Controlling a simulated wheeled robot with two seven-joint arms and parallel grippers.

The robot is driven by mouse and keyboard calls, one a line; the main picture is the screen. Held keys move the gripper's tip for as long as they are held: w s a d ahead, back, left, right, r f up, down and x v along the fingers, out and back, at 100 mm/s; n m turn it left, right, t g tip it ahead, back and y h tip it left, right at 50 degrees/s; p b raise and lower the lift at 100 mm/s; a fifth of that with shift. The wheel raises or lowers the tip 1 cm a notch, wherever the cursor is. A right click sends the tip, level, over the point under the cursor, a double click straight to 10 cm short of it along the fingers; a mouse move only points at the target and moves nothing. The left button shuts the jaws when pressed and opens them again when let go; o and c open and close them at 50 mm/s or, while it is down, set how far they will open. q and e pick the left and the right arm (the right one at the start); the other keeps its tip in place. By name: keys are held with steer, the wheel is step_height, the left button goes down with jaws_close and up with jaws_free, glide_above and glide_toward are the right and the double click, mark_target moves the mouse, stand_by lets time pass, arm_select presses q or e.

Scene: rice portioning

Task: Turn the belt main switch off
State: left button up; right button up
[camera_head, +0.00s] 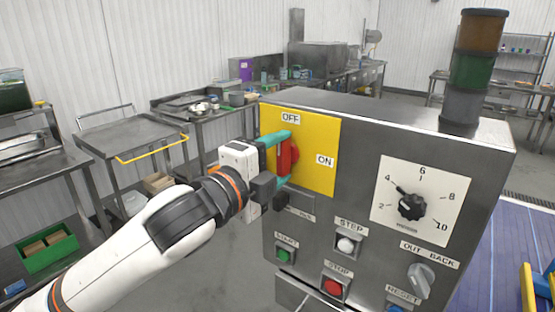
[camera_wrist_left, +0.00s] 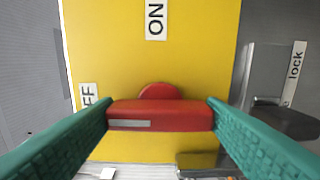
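The belt main switch is a red rotary handle (camera_head: 288,156) on a yellow plate (camera_head: 325,136) at the upper left of the grey control box. The plate has an OFF label (camera_head: 290,118) above the handle and an ON label (camera_head: 325,160) to its right. The handle stands upright in the head view, in line with OFF. My left gripper (camera_head: 281,156) has its teal fingers at the two ends of the handle. In the left wrist view the red handle (camera_wrist_left: 160,115) spans the gap between the fingertips, its pale mark toward OFF. My right gripper is not in view.
Start, stop and step buttons and a dial (camera_head: 411,206) share the box front. A steel cart (camera_head: 130,130) and benches stand behind on the left. A blue belt (camera_head: 515,240) lies at the right.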

arm_select(q)
steer(key=o, duration=0.4)
steer(key=b+v, duration=0.5)
steer(key=v, duration=0.7)
